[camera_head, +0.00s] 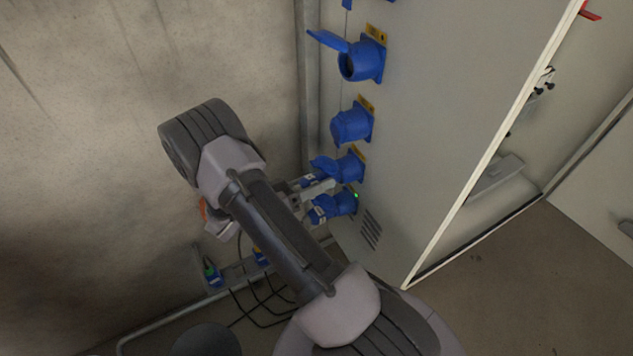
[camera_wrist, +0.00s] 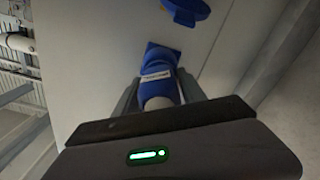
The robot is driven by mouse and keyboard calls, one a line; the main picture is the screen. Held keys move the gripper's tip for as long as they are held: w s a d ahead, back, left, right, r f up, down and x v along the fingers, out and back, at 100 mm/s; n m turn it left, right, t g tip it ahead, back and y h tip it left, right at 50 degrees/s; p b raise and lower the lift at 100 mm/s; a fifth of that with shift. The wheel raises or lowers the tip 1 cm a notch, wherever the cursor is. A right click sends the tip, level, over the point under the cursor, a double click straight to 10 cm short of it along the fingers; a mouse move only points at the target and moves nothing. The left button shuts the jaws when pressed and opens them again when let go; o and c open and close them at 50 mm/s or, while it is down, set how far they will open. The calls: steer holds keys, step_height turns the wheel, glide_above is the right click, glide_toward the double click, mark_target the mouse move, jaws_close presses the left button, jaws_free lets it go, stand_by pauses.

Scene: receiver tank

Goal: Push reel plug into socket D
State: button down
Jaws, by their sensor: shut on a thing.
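My gripper (camera_wrist: 155,100) is shut on a blue plug (camera_wrist: 157,75) with a pale label and a white rear body. In the wrist view, the plug's front meets a square blue socket base (camera_wrist: 160,52) on the panel; how deep it sits is hidden. In the head view, my gripper (camera_head: 312,188) is at the lower end of the socket column, partly behind my arm. A blue socket (camera_head: 350,166) with its lid raised is there. Socket letters are unreadable.
Higher on the cabinet (camera_head: 420,130) are a lidded socket (camera_head: 352,124) and an open-lidded one (camera_head: 364,60). A concrete wall (camera_head: 90,120) and a vertical post (camera_head: 308,80) stand close on the left. Blue connectors (camera_head: 213,275) and black cables (camera_head: 262,300) are low down.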

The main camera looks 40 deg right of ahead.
steer(key=shift+x, duration=0.95)
steer(key=c, duration=0.6)
jaws_free()
steer(key=shift+d, duration=0.15)
steer(key=p+v, duration=0.3)
steer(key=v, duration=1.5)
steer(key=s+a+r+n+y, duration=0.1)
steer(key=s+r+n+y, duration=0.1)
steer(key=s+r+y, duration=0.5)
steer(key=s+a+r+n+y, duration=0.15)
steer(key=r+y, duration=0.25)
steer(key=r, duration=0.5)
steer(key=s+a+r+n+t+y, duration=0.2)
steer(key=a+r+t, duration=0.1)
steer(key=s+a+r+n+t+y, duration=0.2)
steer(key=s+a+r+t+y, duration=0.1)
steer(key=s+a+r+n+t+y, duration=0.2)
steer(key=a+r+n+t+y, duration=0.1)
steer(key=t, duration=0.1)
steer(key=shift+s+a+r, duration=0.1)
steer(key=shift+s+r, duration=0.2)
steer(key=shift+s, duration=0.1)
